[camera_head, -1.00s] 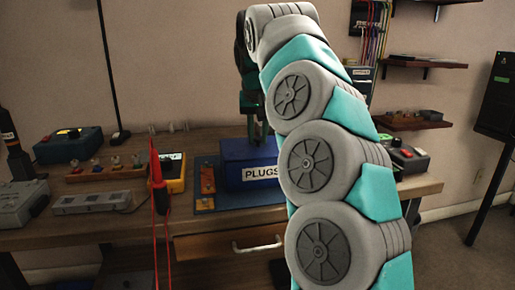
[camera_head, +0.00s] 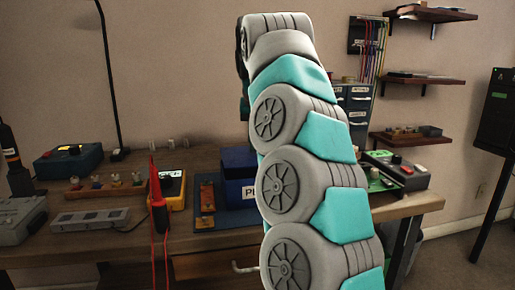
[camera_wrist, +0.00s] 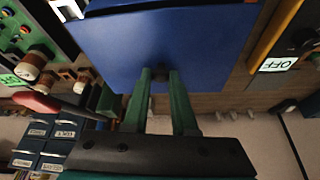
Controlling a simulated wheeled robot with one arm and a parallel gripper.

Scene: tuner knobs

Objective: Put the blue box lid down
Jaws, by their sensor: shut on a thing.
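A blue lid (camera_wrist: 155,45) fills the upper middle of the wrist view as a flat blue panel. My gripper (camera_wrist: 160,76) is shut on the small dark knob of the lid, with green fingers either side of it. In the head view the blue box (camera_head: 236,166) stands on the workbench, its white label showing only the first letters past my arm. My arm covers the right part of the box and most of the gripper there. I cannot make out the lid in the head view, nor whether it touches the box.
A yellow meter (camera_head: 172,189) and an orange strip on a blue mat (camera_head: 207,205) lie left of the box. A device with knobs (camera_head: 397,171) stands at the bench's right. A drawer cabinet (camera_head: 354,105) stands behind.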

